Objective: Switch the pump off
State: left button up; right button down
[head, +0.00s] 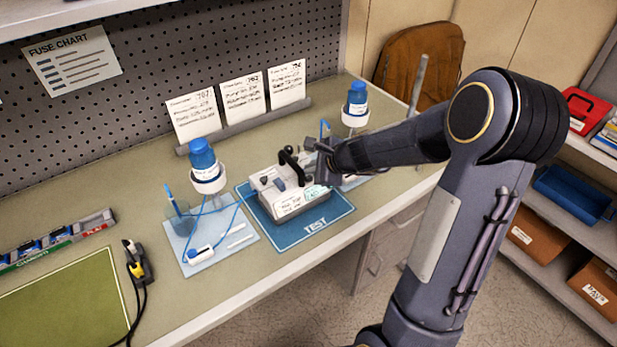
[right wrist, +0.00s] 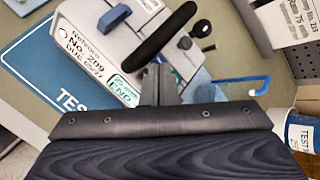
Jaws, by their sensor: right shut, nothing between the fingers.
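The pump (head: 293,205) is a white box standing on a blue mat marked TEST (head: 318,224). It has a black bar handle (head: 288,160), a blue part (head: 278,183) and a small dark knob on top. In the right wrist view the pump (right wrist: 85,45) shows a label with No. 209 and a green-edged label. My right gripper (head: 312,158) is shut and empty, close by the pump's handle at its right end. In the right wrist view its fingertips (right wrist: 160,72) are just below the black handle (right wrist: 165,35); I cannot tell whether they touch. My left gripper is not in view.
Blue-capped bottles (head: 202,155) stand on the bench left of the pump and behind my right arm (head: 357,100). A pale blue mat (head: 240,240) with tubing and a cup lies at left. Three cards (head: 242,95) stand behind. A yellow-black tool (head: 137,262) lies farther left.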

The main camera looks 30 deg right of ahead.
aim_at(312, 182)
dwell(0.4)
jog(key=shift+f+b, duration=0.45)
jog(key=shift+f+b, duration=0.5)
jog(key=shift+b, duration=0.05)
dwell(0.5)
jog(key=shift+r, duration=0.1)
jog(key=shift+r+p, duration=0.8)
jog(key=shift+p, duration=0.05)
notch_tip(312, 182, up, 5)
jog(key=p, duration=0.4)
jog(key=shift+p, duration=0.4)
